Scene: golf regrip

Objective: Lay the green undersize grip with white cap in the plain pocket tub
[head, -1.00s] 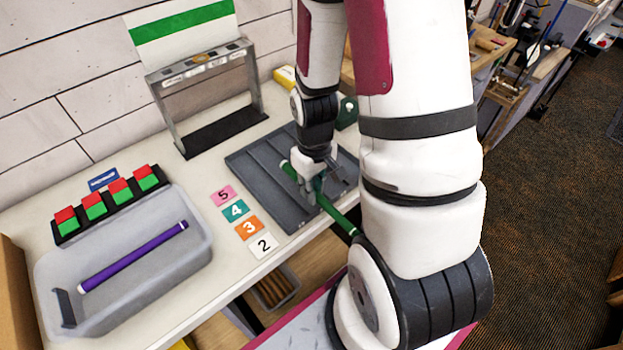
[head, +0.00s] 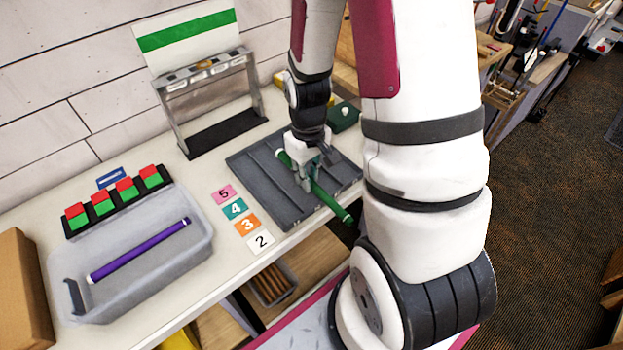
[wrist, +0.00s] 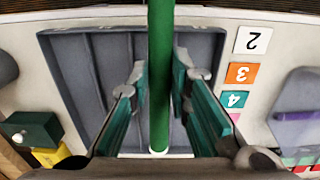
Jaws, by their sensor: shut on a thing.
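The green grip (head: 325,196) is held slantwise over the dark ribbed tray; its near end sticks out past the tray's front edge. It runs between the fingers in the wrist view (wrist: 160,75), with a white rim at its lower end there. My gripper (head: 305,182) is shut on it around the middle, and the fingers also show in the wrist view (wrist: 166,90). A grey tub (head: 206,246) stands at the left with a purple grip (head: 140,250) lying in it. I cannot tell whether this is the plain pocket tub.
The dark tray (head: 250,165) lies under my gripper. Numbered cards (head: 247,224) lie between tray and tub. A row of red and green blocks (head: 115,195) stands behind the tub. A metal stand (head: 170,115) is at the back, and a green box (head: 343,116) is behind the tray.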

